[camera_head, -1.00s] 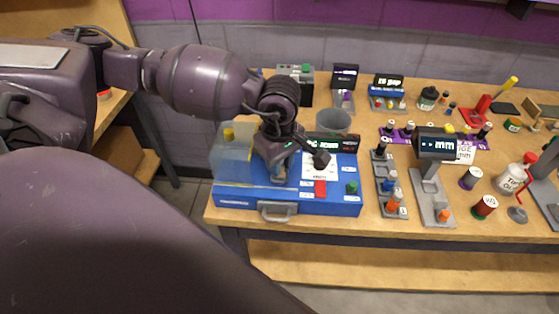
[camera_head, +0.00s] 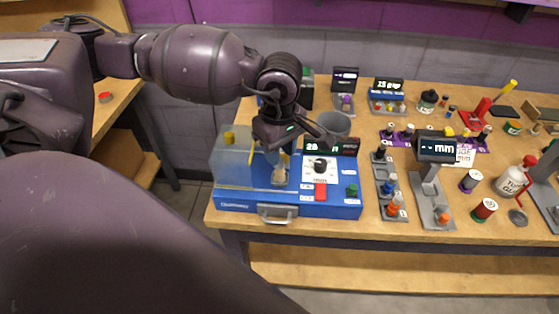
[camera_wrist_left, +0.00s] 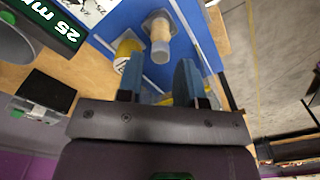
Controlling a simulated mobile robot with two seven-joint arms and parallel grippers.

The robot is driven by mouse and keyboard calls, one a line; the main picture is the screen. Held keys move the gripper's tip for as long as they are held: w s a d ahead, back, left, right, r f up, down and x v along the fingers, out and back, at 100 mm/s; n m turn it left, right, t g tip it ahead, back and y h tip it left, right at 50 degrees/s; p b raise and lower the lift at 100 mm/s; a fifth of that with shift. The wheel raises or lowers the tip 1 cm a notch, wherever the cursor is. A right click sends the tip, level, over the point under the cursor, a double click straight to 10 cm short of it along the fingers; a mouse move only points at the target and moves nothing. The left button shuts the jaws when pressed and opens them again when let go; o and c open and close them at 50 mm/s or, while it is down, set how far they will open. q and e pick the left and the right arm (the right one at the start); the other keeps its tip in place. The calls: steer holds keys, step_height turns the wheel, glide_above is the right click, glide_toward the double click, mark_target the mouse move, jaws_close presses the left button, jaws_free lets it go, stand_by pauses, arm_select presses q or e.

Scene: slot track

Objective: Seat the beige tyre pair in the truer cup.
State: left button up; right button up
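The blue truer box (camera_head: 245,203) stands at the front left of the bench, with a clear cover on its left. A beige cylinder, seemingly the tyre pair (camera_wrist_left: 160,33), shows in the left wrist view with a grey end, standing in a grey square holder on the blue top. My left gripper (camera_head: 275,152) is over the truer in the head view. In the left wrist view my left gripper (camera_wrist_left: 159,72) has its two blue fingers apart and empty, with the beige piece just beyond the tips. The cup's inside is hidden. My right gripper is not in view.
The truer carries a black knob (camera_head: 320,165), a red button (camera_head: 320,191) and a display (camera_head: 330,147). A yellow part (camera_wrist_left: 128,48) stands beside the beige piece. A grey cup (camera_head: 335,123) stands behind; a gauge stand (camera_head: 430,200) and rows of small parts stand to the right.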

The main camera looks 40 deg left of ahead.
arm_select(q)
step_height(320, 180, up, 6)
steer(key=shift+f, duration=0.1)
steer(key=shift+r, duration=0.7)
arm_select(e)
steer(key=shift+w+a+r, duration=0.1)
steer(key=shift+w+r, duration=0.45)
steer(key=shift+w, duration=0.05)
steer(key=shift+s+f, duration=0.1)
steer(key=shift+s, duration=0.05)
